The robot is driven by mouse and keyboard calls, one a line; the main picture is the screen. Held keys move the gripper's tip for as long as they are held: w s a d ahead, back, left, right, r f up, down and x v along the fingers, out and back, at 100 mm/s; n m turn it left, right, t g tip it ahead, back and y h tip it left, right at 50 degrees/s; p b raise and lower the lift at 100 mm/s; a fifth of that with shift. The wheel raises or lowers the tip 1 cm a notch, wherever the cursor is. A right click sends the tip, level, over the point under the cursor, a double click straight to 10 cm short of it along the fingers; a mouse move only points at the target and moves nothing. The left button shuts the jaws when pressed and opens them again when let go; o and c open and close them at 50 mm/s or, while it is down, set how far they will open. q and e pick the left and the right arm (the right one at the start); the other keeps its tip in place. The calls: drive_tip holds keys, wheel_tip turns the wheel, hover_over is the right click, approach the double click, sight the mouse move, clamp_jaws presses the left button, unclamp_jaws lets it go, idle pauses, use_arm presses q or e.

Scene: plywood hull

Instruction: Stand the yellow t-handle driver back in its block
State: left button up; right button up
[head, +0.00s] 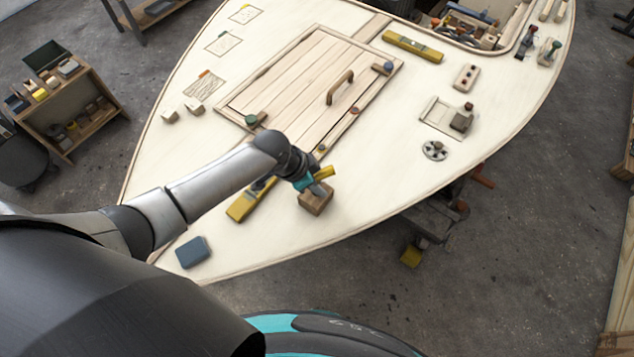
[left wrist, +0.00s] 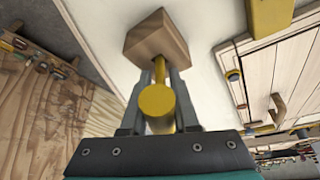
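The yellow t-handle driver (head: 325,172) is between the fingers of my left gripper (head: 305,181), which looks shut on its handle. In the left wrist view the round handle end (left wrist: 157,101) faces the camera, between the two fingers (left wrist: 160,88). Its yellow shaft runs toward the wooden block. The block (head: 315,202) stands on the pale deck just below the gripper; it also shows in the left wrist view (left wrist: 155,38). The shaft meets the block's face in that view, but I cannot tell whether it is in a hole. My right gripper is not in view.
A yellow level-like bar (head: 240,206) lies just left of the block, close under my arm. A blue-grey pad (head: 193,252) lies nearer the deck edge. A slatted hatch (head: 300,75) with a handle is behind. Deck to the block's right is clear.

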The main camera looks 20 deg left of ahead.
use_arm(q)
drive_tip(key=o, duration=0.5)
drive_tip(key=p+v, duration=0.2)
drive_tip(key=v, duration=1.3)
drive_tip(key=shift+r+p, duration=0.15)
drive_tip(key=shift+p, duration=0.2)
